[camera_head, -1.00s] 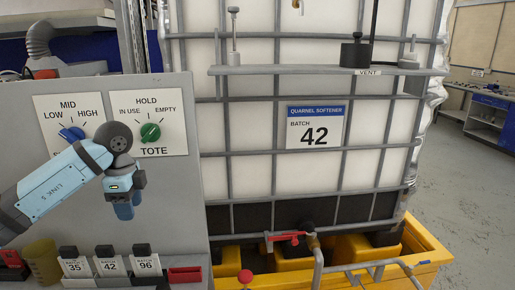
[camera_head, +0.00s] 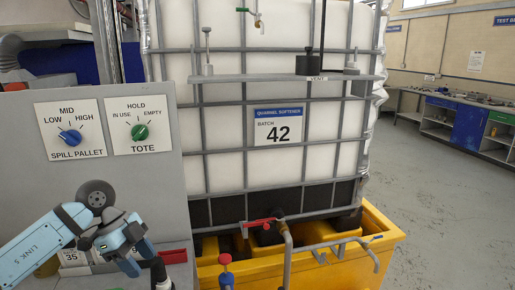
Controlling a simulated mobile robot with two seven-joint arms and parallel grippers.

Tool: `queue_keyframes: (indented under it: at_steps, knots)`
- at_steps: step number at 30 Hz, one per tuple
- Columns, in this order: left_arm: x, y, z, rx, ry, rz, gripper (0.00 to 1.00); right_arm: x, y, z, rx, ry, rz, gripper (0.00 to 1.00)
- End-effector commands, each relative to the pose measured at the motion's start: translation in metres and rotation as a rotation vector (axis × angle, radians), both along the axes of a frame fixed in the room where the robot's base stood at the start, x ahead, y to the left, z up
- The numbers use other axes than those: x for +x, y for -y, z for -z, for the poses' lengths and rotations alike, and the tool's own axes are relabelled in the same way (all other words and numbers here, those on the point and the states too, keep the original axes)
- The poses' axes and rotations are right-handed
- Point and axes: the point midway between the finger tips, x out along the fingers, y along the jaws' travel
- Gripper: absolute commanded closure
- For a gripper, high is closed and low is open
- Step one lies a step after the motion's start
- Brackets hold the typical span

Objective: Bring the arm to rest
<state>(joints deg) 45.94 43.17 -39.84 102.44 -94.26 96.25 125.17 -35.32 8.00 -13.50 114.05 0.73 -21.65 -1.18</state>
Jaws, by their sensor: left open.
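My left arm comes in from the lower left in front of the grey control panel (camera_head: 165,178). Its left gripper (camera_head: 134,262) hangs low by the panel's bottom ledge, below the two knobs and apart from them. The jaws are open and no object shows in them. The blue SPILL PALLET knob (camera_head: 70,137) and the green TOTE knob (camera_head: 139,131) are uncovered above the arm. My right gripper is not in view.
A caged white tote (camera_head: 225,133) labelled batch 42 stands in a yellow spill pallet (camera_head: 340,262) to the right. A red-handled valve (camera_head: 260,223) and grey pipework project at its front. Grey floor (camera_head: 455,215) is clear at right.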

Motion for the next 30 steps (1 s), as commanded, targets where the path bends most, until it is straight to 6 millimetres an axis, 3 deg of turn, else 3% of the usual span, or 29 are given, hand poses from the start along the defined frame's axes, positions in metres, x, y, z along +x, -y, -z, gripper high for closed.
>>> queue_keyframes:
  at_steps: [3, 7, 10, 13, 17, 20, 25, 30]
  knots:
    - [-0.024, 0.054, 0.02, -0.293, 0.019, 0.135, 0.52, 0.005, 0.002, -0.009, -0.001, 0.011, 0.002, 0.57]
    - [-0.053, 0.111, 0.026, -0.694, 0.097, 0.2, 0.52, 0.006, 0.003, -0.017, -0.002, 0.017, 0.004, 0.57]
    - [-0.069, 0.141, 0.021, -0.994, 0.201, 0.141, 0.52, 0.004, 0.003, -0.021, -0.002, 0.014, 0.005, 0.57]
    - [-0.076, 0.153, 0.02, -1.227, 0.32, -0.018, 0.52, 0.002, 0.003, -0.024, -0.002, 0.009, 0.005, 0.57]
    - [-0.077, 0.148, 0.031, -1.388, 0.475, -0.34, 0.52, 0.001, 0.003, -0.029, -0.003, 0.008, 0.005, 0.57]
    - [-0.08, 0.132, 0.057, -1.382, 0.566, -0.636, 0.52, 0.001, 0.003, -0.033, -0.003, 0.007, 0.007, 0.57]
    - [-0.109, 0.095, 0.135, -1.13, 0.599, -1.115, 0.52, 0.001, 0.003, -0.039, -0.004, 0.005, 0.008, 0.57]
    - [-0.176, 0.07, 0.219, -0.757, 0.467, -1.389, 0.52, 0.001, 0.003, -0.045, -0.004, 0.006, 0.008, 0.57]
